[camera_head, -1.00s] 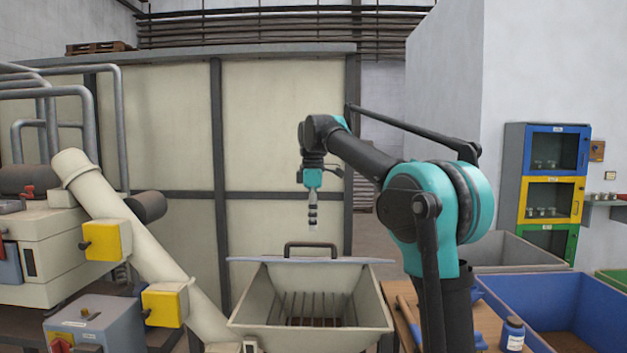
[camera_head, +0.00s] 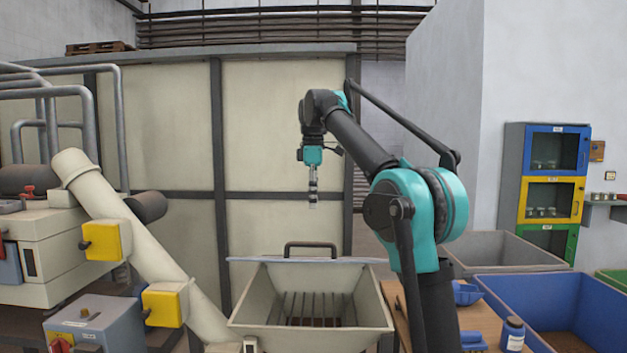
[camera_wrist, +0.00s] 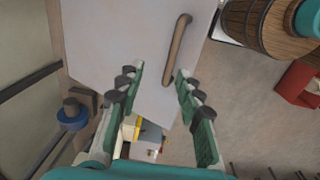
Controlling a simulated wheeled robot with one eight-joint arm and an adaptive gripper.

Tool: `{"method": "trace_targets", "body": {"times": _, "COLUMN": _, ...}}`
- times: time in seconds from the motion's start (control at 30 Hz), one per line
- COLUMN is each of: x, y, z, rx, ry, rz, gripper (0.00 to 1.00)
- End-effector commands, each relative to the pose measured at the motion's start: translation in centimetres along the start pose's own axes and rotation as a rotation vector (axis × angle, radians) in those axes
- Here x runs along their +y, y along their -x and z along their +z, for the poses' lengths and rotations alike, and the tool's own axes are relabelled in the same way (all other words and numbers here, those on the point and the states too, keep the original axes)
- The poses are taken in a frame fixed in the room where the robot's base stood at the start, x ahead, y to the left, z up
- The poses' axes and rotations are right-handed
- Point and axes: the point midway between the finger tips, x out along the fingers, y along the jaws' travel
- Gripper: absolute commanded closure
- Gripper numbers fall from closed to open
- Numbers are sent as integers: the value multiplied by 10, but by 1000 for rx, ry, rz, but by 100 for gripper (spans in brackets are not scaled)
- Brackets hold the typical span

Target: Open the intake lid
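The intake hopper (camera_head: 262,302) stands at the bottom middle of the head view, with its mouth uncovered and a dark grate showing inside. The intake lid (camera_head: 345,261) shows nearly edge-on along the hopper's back rim, with its dark bar handle (camera_head: 311,244) above it. In the wrist view the lid is a broad pale plate (camera_wrist: 110,40) with a brown-looking handle (camera_wrist: 178,45). My gripper (camera_head: 313,206) hangs above the handle in the head view, apart from it. Its fingers (camera_wrist: 160,73) are spread and empty in the wrist view.
A slanted pale pipe (camera_head: 125,230) and yellow boxes (camera_head: 163,306) stand left of the hopper. A wooden barrel (camera_wrist: 258,28) shows in the wrist view.

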Motion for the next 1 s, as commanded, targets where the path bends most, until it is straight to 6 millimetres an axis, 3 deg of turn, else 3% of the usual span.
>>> {"method": "trace_targets", "body": {"times": 0.7, "x": 13, "y": 44, "z": 0, "rx": 0, "ry": 0, "rz": 0, "gripper": 64}}
{"method": "trace_targets", "body": {"times": 1.0, "x": 14, "y": 53, "z": 0, "rx": 0, "ry": 0, "rz": 0, "gripper": 64}}
